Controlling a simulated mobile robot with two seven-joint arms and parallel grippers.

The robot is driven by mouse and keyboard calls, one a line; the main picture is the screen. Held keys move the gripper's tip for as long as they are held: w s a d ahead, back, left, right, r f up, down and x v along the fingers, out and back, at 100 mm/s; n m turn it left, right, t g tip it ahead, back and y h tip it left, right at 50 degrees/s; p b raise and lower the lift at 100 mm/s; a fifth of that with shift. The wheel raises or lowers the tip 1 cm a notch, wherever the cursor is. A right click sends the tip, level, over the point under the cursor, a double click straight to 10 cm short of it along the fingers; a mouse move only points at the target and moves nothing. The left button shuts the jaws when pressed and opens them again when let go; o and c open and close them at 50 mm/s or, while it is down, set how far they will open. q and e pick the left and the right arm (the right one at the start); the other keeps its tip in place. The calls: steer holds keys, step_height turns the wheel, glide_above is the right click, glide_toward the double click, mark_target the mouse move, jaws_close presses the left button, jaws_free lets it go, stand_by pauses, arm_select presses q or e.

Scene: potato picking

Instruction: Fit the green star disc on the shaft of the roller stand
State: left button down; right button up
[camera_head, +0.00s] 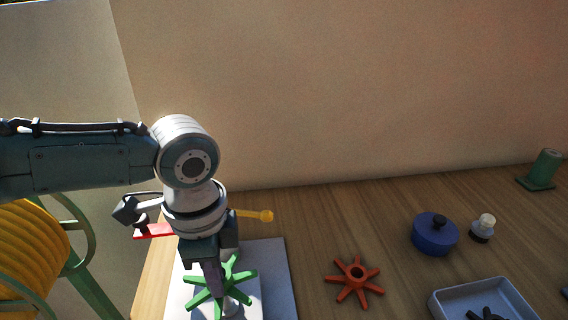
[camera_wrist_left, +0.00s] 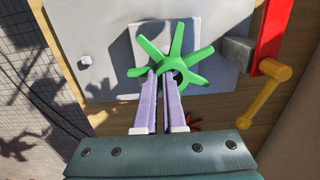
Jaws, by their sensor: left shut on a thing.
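The green star disc (camera_head: 245,275) has several arms around a hub and sits in front of the stand's pale block in the head view. My left gripper (camera_head: 218,290) points down and is shut on the disc near its hub. The disc also shows in the left wrist view (camera_wrist_left: 184,50), with the purple fingers (camera_wrist_left: 163,78) at its hub. The roller stand (camera_head: 282,270) has a grey base and a pale block. A short grey metal piece shows under the hub; I cannot tell whether the hub is around the shaft. My right gripper is out of view.
A red bar (camera_head: 152,231) and a yellow crank handle (camera_head: 262,215) are beside my left wrist. To the right lie an orange-red star disc (camera_head: 366,287), a blue lidded pot (camera_head: 430,238), a small bottle (camera_head: 481,232) and a grey tray (camera_head: 440,304). A yellow coil (camera_head: 30,250) stands at left.

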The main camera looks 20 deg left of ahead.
arm_select(q)
steer(key=shift+s+p, duration=0.1)
steer(key=shift+p, duration=0.35)
stand_by(1.0)
steer(key=shift+f+b, duration=0.6)
steer(key=shift+f, duration=0.05)
steer(key=c, duration=0.9)
jaws_free()
steer(key=shift+a, duration=0.1)
step_height(320, 180, up, 10)
steer(key=shift+r+p, duration=0.1)
steer(key=shift+p, duration=0.4)
